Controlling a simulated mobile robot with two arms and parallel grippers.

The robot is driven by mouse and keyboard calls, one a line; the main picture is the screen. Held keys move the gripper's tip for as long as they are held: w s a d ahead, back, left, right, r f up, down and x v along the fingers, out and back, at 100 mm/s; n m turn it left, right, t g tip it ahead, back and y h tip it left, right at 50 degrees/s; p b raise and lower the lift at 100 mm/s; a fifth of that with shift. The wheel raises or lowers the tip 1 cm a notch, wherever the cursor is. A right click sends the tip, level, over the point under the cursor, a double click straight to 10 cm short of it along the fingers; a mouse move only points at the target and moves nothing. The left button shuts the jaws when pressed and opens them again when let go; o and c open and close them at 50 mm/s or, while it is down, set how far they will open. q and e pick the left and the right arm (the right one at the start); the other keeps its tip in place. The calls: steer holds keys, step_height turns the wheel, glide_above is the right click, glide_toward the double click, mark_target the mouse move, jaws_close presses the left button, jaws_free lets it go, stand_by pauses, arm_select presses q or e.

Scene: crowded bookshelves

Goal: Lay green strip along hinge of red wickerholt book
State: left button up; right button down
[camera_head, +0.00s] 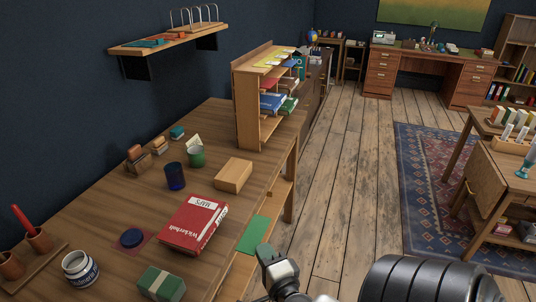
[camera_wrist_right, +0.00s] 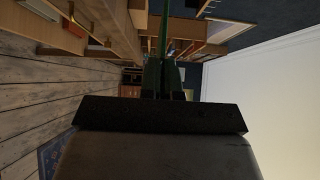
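The red Wickerholt book (camera_head: 193,224) lies flat on the wooden desk, its white-lettered cover up and a "MAPS" label at its far end. My right gripper (camera_head: 266,252) is off the desk's right edge, to the right of the book and apart from it. It is shut on the green strip (camera_head: 255,234), which points away from it over the desk's edge. In the right wrist view the strip (camera_wrist_right: 167,30) shows nearly edge-on between the fingers (camera_wrist_right: 163,80). My left gripper is not in view.
A wooden box (camera_head: 233,175), a blue cup (camera_head: 175,176) and a green mug (camera_head: 196,156) stand behind the book. A dark blue round item (camera_head: 131,238) lies left of it. A green block (camera_head: 160,284) and an ink jar (camera_head: 80,268) are in front. A small bookshelf (camera_head: 245,108) stands at the back.

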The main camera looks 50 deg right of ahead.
steer(key=w+a, duration=0.1)
steer(key=w, duration=0.3)
steer(key=w+a+b, duration=0.1)
steer(key=w+a, duration=0.1)
steer(key=w, duration=0.1)
steer(key=w+a+b, duration=0.1)
steer(key=w+a, duration=0.1)
steer(key=w, duration=0.2)
steer(key=shift+w+a+f, duration=0.1)
steer(key=shift+w, duration=0.25)
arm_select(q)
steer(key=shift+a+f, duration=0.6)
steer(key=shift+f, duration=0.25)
arm_select(e)
steer(key=shift+f, duration=0.2)
arm_select(q)
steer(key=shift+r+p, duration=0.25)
steer(key=shift+p, duration=0.15)
arm_select(e)
steer(key=shift+s+f, duration=0.1)
steer(key=shift+f, duration=0.05)
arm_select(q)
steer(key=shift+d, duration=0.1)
arm_select(e)
steer(key=c, duration=1.3)
jaws_free()
steer(key=shift+s, duration=0.1)
